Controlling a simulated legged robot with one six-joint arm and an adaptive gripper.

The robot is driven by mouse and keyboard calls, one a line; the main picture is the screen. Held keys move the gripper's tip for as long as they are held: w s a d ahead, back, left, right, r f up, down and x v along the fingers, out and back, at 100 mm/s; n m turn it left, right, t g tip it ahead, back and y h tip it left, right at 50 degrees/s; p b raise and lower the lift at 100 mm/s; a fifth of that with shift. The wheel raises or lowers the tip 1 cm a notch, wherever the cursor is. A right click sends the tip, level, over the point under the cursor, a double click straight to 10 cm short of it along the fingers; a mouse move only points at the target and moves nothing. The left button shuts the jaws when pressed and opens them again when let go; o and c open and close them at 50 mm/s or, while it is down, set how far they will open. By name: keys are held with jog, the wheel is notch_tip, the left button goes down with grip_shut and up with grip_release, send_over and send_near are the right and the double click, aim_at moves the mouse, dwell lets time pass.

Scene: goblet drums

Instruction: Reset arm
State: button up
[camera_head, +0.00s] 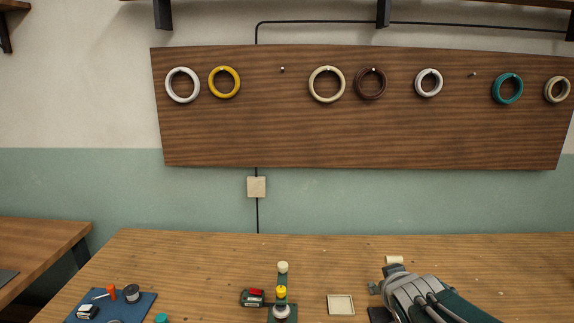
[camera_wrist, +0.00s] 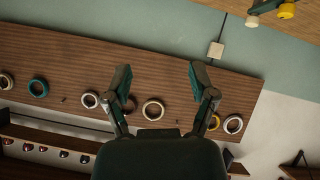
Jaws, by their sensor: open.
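My gripper (camera_wrist: 161,78) is open in the wrist view, with its two fingers spread wide and nothing between them. Beyond the fingers lies the wooden wall board (camera_wrist: 150,78) with its rings, seen tilted and apparently upside down. In the head view, part of my grey and dark green arm shows at the lower right above the workbench (camera_head: 200,255). I cannot make out the fingertips there.
The wall board (camera_head: 270,130) carries several hanging rings and bare pegs. On the bench are a blue mat (camera_head: 140,303) with small tools, a green stand with a yellow knob (camera_head: 281,291), a red-topped device (camera_head: 255,292) and a square tray (camera_head: 341,297).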

jog(key=s+a+f+m+g, duration=0.1)
jog(key=s+a+g, duration=0.1)
jog(key=s, duration=0.8)
jog(key=s+a+m+g+y, duration=0.1)
jog(key=s+a+g, duration=0.1)
jog(key=s, duration=0.8)
jog(key=shift+a+f+g+y, duration=0.15)
jog(key=shift+f+g+y, duration=0.2)
jog(key=shift+g, duration=0.35)
jog(key=shift+w, duration=0.1)
